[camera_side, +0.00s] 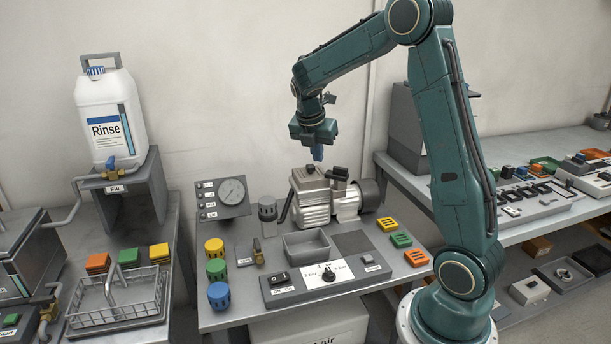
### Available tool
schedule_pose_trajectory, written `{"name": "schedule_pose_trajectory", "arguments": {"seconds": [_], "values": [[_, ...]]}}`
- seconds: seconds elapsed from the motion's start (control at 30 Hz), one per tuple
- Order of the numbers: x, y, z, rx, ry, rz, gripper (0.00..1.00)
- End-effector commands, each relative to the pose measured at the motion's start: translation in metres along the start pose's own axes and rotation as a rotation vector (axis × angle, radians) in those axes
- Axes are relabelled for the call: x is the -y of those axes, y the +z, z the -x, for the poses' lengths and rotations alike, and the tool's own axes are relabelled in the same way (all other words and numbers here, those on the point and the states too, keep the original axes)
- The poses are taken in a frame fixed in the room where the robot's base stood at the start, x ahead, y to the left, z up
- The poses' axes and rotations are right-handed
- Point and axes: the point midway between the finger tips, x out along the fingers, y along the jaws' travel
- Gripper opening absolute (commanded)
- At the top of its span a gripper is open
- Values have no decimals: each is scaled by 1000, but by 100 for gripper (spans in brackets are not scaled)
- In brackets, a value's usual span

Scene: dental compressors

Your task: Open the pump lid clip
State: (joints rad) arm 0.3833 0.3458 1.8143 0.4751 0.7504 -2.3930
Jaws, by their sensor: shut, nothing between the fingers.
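The pump (314,208) is a silver ribbed block with a dark motor end on its right, standing at the back of the grey bench. A dark lever-like part (286,206) slants down its left side; I cannot tell if this is the lid clip. Small black parts sit on top of the pump. My gripper (317,154) points down just above the pump's top, with its blue fingers shut and empty. The fingers appear apart from the pump, though the exact gap is hard to judge.
A gauge panel (222,198) stands left of the pump. Yellow, green and blue round caps (216,268) stand at the bench's left. A grey tray (306,246) and switch panel (322,283) lie in front. Coloured blocks (401,239) line the right. A Rinse jug (108,115) stands far left.

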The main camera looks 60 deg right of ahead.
Motion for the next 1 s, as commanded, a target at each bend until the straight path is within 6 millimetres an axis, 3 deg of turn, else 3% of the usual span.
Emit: {"name": "schedule_pose_trajectory", "arguments": {"seconds": [0.37, 1.0], "values": [[0, 0, -11, 0, -1, -2, 0], [1, -1, -100, -2, -2, -2, 0]]}}
